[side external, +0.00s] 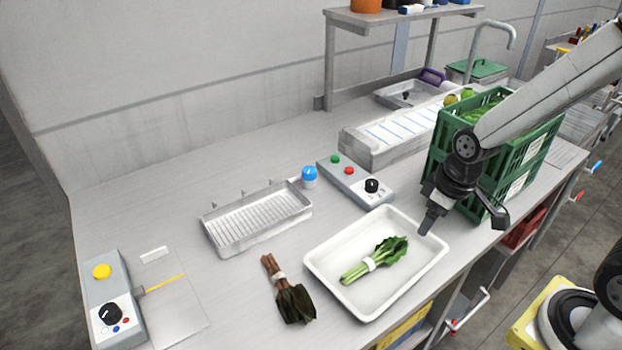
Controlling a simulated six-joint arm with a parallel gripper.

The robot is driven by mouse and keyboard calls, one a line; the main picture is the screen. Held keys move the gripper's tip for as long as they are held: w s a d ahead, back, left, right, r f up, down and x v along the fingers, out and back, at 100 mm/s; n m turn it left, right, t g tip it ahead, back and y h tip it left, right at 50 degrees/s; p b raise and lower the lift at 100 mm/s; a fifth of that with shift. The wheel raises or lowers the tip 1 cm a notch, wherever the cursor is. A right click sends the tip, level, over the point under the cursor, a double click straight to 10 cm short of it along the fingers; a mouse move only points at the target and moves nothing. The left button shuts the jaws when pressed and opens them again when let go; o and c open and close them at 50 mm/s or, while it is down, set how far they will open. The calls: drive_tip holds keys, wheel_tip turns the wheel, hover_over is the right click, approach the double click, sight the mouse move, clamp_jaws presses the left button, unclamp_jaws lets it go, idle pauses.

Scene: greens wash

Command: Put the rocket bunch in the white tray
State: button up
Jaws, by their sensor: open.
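A green leafy bunch (377,260) with pale green stems and a white band, which looks like the rocket, lies inside the white tray (337,285). It rests on the tray floor, leaves toward the upper right. My gripper (463,217) is open and empty, with its fingers spread wide. It is at the tray's right corner, apart from the bunch, in front of the green crates. A second bunch (288,290) with brown stems, dark leaves and a white band lies on the counter left of the tray.
Stacked green crates (436,160) with greens stand behind my gripper. Another control box (110,300) is far left. The counter's back left is clear.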

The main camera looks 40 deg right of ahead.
drive_tip(key=m, duration=0.1)
drive_tip(key=s+m, duration=0.1)
drive_tip(key=m, duration=0.1)
drive_tip(key=shift+r+t, duration=0.2)
drive_tip(key=shift+t, duration=0.1)
idle(1.1)
